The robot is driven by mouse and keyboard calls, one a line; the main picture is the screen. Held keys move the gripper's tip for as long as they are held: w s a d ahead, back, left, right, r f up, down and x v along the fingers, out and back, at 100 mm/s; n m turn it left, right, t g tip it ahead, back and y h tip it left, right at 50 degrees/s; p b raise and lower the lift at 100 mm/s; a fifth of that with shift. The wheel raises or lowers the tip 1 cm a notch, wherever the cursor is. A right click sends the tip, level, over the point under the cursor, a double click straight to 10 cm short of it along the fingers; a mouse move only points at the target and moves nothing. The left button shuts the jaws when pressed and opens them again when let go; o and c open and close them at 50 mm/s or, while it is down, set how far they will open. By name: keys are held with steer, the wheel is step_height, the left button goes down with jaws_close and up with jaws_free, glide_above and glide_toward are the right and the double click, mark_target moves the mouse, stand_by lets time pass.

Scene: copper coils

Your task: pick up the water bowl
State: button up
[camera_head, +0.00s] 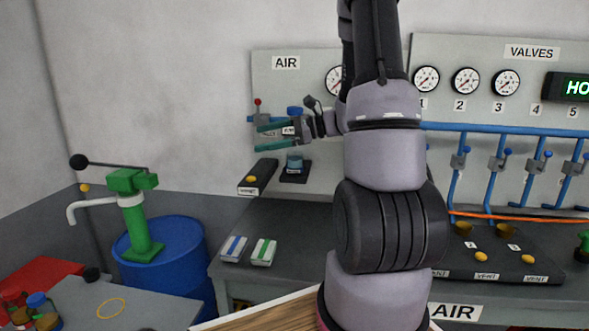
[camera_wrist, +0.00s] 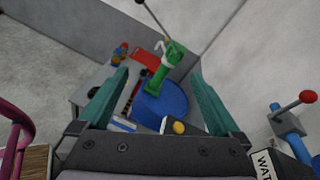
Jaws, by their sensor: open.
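A small bluish vessel (camera_head: 295,165), which looks like the water bowl, stands on a black stand (camera_head: 293,177) on the back bench in the head view. It is small there, and I cannot tell how full it is. I do not make it out in the wrist view. My gripper (camera_head: 258,136) is in the air above and left of the vessel in the picture, with its teal fingers pointing left. In the wrist view the fingers (camera_wrist: 157,78) are spread apart with nothing held between them.
A black box with a yellow button (camera_head: 252,180) is beside the stand. A valve with a red knob (camera_head: 257,103) is close to my gripper. A green hand pump (camera_head: 135,210) tops a blue barrel (camera_head: 185,250). Two striped packets (camera_head: 263,252) lie on the bench.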

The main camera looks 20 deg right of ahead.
steer(key=w+d+f+m+t+h, duration=0.1)
steer(key=w+d+f+m+t, duration=0.45)
steer(key=d, duration=0.25)
steer(key=m+t+h, duration=0.5)
steer(key=m+h, duration=0.2)
glide_toward(301, 164)
steer(key=w, duration=0.3)
steer(key=shift+g, duration=0.25)
steer(key=x, duration=0.4)
steer(key=shift+w+a+r, duration=0.2)
steer(key=shift+w+a, duration=0.05)
steer(key=shift+a, duration=0.15)
steer(key=shift+w+a+r, duration=0.25)
steer(key=shift+w+a, duration=0.1)
steer(key=shift+w, duration=0.55)
steer(key=shift+w+a+r, duration=0.25)
steer(key=shift+w+a, duration=0.1)
steer(key=shift+w, duration=0.6)
steer(key=shift+w+a+r, duration=0.25)
steer(key=shift+w+a, duration=0.15)
steer(key=shift+w, duration=0.5)
steer(key=c, duration=1.5)
steer(key=shift+r, duration=0.1)
